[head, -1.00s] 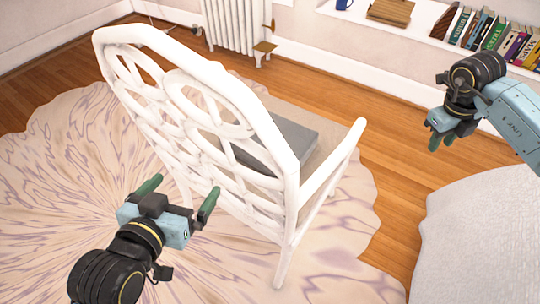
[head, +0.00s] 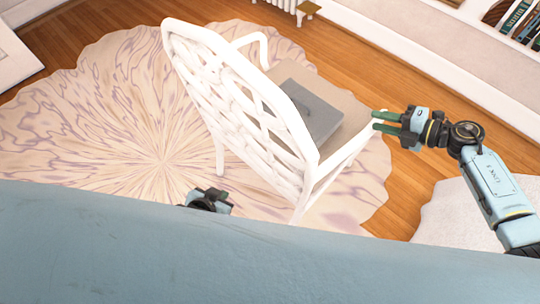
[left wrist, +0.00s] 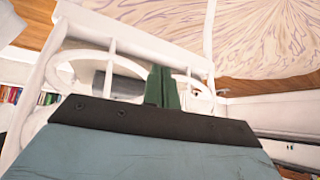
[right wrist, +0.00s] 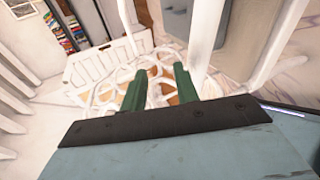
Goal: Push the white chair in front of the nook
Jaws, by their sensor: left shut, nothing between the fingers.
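The white chair (head: 250,88) stands upright on the round rug, its lattice back toward me and a grey cushion (head: 312,112) on its seat. In the left wrist view its lattice back (left wrist: 140,47) lies close ahead of my left gripper (left wrist: 162,85), which is shut and empty.
A wall recess with books (head: 520,20) is at the upper right. A radiator foot area (head: 300,8) is at the top. A pale rounded piece (head: 462,215) stands at lower right. Wooden floor (head: 345,70) lies clear beyond the chair. My blue arm fills the bottom.

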